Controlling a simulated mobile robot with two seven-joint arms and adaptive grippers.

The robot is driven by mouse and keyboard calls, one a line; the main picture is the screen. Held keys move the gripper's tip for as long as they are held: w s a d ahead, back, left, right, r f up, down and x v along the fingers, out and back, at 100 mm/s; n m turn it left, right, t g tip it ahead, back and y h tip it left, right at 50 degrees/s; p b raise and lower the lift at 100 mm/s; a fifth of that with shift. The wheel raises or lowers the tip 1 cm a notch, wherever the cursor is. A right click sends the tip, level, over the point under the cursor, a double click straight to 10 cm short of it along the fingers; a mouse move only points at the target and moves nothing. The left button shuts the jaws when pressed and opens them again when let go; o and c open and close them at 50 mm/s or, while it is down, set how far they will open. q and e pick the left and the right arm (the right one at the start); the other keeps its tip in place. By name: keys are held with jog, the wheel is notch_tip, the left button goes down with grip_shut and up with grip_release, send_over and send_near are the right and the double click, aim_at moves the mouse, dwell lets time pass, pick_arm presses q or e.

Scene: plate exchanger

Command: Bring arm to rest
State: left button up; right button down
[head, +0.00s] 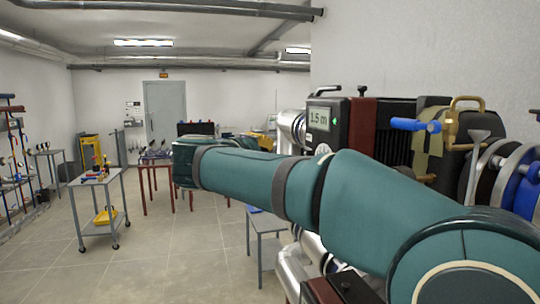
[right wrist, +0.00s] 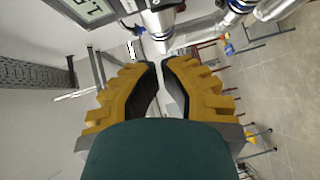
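My right arm (head: 250,178) stretches from the lower right across the middle of the head view. Its far end bends out of sight, and the right gripper is hidden there. In the right wrist view the right gripper (right wrist: 161,64) has two yellow ribbed fingers with dark inner pads. The tips are close together with a narrow gap between them, and nothing shows held. My left arm and left gripper are not in view.
A dark device with a green "1.5 m" display (head: 321,118) stands behind my arm, beside silver pipes (head: 292,128). Blue and silver discs (head: 520,185) are at right. A grey cart (head: 100,182) stands on the left. Open tiled floor (head: 165,255) lies in front.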

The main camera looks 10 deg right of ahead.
jog(key=shift+s+d, duration=0.1)
jog(key=a+f+n+g+y+b, duration=0.1)
jog(key=a+f+g+y, duration=0.2)
jog(key=f, duration=1.8)
jog(key=a+f+n+g+y+b, duration=0.15)
jog(key=f+g+y, duration=0.35)
jog(key=f, duration=1.5)
jog(key=s+f+m+g+y+b, duration=0.1)
jog(key=s+f+m+y, duration=0.2)
jog(key=s+f, duration=1)
jog(key=s+d+f+m+g+y+b, duration=0.1)
jog(key=s+f+m+y, duration=0.3)
jog(key=s+f+m, duration=0.5)
jog(key=s+f+b, duration=0.1)
jog(key=s+f, duration=0.2)
jog(key=f, duration=0.5)
jog(key=shift+s+m+b, duration=0.3)
jog(key=shift+s+m, duration=0.05)
